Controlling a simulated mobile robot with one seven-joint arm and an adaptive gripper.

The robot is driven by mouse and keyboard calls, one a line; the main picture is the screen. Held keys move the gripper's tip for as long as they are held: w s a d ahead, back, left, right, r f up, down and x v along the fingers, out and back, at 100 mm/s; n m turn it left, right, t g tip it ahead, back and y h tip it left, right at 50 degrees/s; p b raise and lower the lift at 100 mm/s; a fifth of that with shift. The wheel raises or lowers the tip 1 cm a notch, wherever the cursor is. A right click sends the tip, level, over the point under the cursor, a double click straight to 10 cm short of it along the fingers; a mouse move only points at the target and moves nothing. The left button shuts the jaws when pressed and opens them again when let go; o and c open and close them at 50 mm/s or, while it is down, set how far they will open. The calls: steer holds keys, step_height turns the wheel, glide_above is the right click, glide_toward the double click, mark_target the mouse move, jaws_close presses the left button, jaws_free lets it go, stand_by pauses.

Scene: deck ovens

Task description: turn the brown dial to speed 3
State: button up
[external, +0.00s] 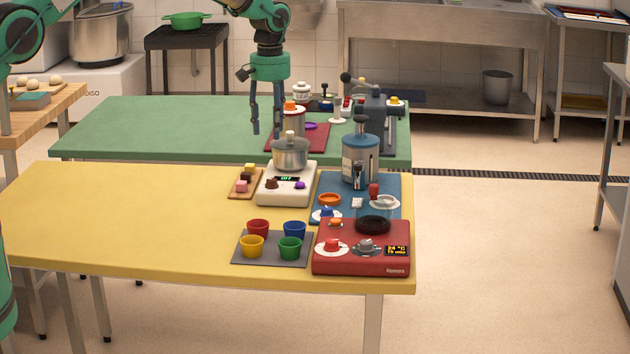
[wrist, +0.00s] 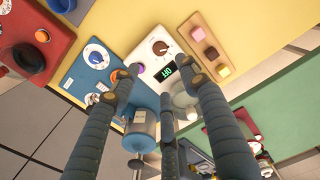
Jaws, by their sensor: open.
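The brown dial (external: 271,184) is on the front left of a white device (external: 286,198) on the yellow table; it also shows in the wrist view (wrist: 160,47). A small display (external: 289,178) beside it appears to read OFF in the external view. A purple dial (external: 299,185) is on the same device's front right. A steel pot (external: 290,155) with a lid sits on the device's top. My gripper (external: 266,130) is open and empty, above and behind the device, apart from the dial. In the wrist view its spread fingers (wrist: 163,78) point toward the device.
A board with small blocks (external: 245,183) lies left of the device. A blue machine (external: 360,160) stands to its right. A tray of coloured cups (external: 272,248) and a red appliance (external: 361,262) are nearer the front. The yellow table (external: 120,215) is clear at left.

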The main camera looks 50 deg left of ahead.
mark_target(272, 180)
stand_by(0.3)
step_height(272, 180, down, 14)
steer(key=shift+r, duration=0.15)
stand_by(0.6)
steer(key=shift+c, duration=0.6)
jaws_close()
